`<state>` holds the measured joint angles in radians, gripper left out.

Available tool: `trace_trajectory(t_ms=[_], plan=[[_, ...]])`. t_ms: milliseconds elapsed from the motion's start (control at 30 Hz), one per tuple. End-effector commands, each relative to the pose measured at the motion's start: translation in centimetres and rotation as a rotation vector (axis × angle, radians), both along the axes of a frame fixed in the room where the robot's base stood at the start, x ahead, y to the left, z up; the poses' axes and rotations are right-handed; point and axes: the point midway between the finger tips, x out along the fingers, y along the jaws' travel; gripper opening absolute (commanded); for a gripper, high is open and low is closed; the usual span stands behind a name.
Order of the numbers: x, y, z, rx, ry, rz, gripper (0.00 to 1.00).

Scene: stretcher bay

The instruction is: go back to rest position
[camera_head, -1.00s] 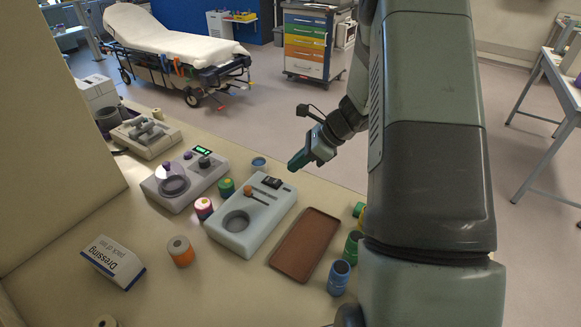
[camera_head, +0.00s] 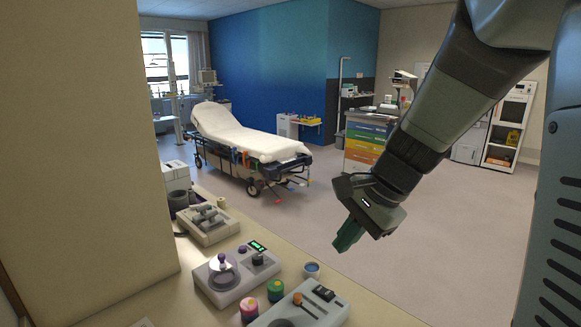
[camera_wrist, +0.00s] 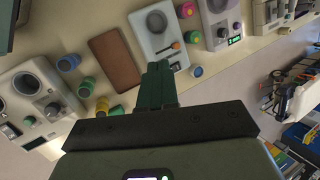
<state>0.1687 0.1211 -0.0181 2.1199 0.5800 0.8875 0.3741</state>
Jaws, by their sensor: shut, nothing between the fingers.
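My gripper (camera_head: 348,236) hangs in the air at the right of the counter in the head view, over the floor side and apart from everything. Its green fingers are together with nothing between them. In the wrist view my gripper (camera_wrist: 158,66) also shows shut, its fingers pointing toward the counter. The counter (camera_head: 150,300) is at the lower left of the head view, with its right part out of that frame.
On the counter stand a device with a green display (camera_head: 236,275), a device with an orange-topped stick (camera_head: 300,312), a grey device (camera_head: 208,224) and several small jars. The wrist view shows a brown tray (camera_wrist: 116,62). A stretcher (camera_head: 240,140) and drawer cart (camera_head: 366,140) stand behind; open floor lies between.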

Motion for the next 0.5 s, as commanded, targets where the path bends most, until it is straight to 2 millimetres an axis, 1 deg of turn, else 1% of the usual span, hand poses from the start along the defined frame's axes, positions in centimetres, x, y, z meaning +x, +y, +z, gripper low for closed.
trace_trajectory(t_ms=[33, 100, 167, 200, 267, 300, 400, 500], plan=[[-1.7, 0.5, 1.9, -0.05, -0.057, 0.081, 0.0], [-4.1, 0.8, 3.7, -0.127, -0.124, 0.198, 0.0], [-6.2, 0.9, 5.0, -0.193, -0.18, 0.295, 0.0], [-7.5, 1.0, 5.8, -0.24, -0.218, 0.358, 0.0], [-9.6, 0.9, 6.8, -0.311, -0.273, 0.451, 0.0], [-10.9, 0.8, 7.4, -0.358, -0.307, 0.51, 0.0], [-13.9, 0.4, 8.4, -0.472, -0.385, 0.643, 0.0], [-16.1, -0.2, 8.9, -0.569, -0.441, 0.741, 0.0]])
